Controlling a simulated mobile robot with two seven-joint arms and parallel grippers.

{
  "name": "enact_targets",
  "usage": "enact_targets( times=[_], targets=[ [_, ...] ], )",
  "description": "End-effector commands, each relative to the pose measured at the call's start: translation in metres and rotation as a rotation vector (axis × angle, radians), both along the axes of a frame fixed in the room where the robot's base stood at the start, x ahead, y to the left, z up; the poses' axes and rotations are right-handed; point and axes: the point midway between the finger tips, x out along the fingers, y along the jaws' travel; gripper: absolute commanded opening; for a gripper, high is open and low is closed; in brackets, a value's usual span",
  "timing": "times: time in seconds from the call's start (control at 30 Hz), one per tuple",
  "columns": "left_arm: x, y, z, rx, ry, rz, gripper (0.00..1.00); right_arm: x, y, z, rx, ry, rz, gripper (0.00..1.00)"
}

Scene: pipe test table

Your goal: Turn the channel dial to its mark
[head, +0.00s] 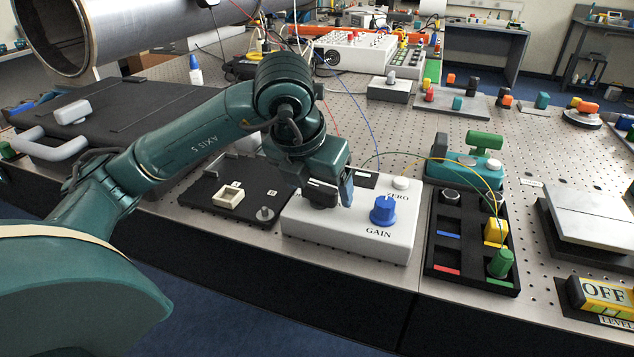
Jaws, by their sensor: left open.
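A white control box (345,232) sits near the front edge of the table. A blue knob (383,210) labelled GAIN stands on its right part, and a white ZERO button (401,183) is behind it. I cannot read a channel label or make out a channel dial and its mark. My left gripper (333,197) is open and points down over the left and back part of the box, hiding some of its top. I cannot tell whether its fingers touch anything there. My right gripper is not in view.
Left of the box is a black plate (238,190) with small fittings. To its right is a black tray (470,243) with coloured plugs and thin wires. A black case (110,120) lies at the left. A large metal pipe (75,40) is at upper left.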

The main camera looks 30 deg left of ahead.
Motion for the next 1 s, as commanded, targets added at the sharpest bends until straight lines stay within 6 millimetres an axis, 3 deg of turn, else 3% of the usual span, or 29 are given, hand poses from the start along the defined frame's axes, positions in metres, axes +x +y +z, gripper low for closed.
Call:
enact_targets(
  times=[0.17,0.27,0.5,0.7,1.0],
  targets=[
    [-0.002,-0.001,0.006,-0.001,-0.001,-0.002,0.80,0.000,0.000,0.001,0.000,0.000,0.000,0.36],
    [-0.006,-0.001,0.019,-0.001,-0.005,-0.002,0.80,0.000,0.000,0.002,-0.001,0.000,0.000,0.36],
    [-0.027,-0.002,0.072,0.001,-0.008,-0.001,0.80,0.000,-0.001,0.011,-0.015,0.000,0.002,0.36],
    [-0.042,-0.003,0.106,0.001,-0.006,0.000,0.80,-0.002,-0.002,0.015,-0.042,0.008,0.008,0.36],
    [-0.050,-0.004,0.122,0.000,-0.001,0.000,0.80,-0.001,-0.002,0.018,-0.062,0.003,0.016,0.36]
  ],
)
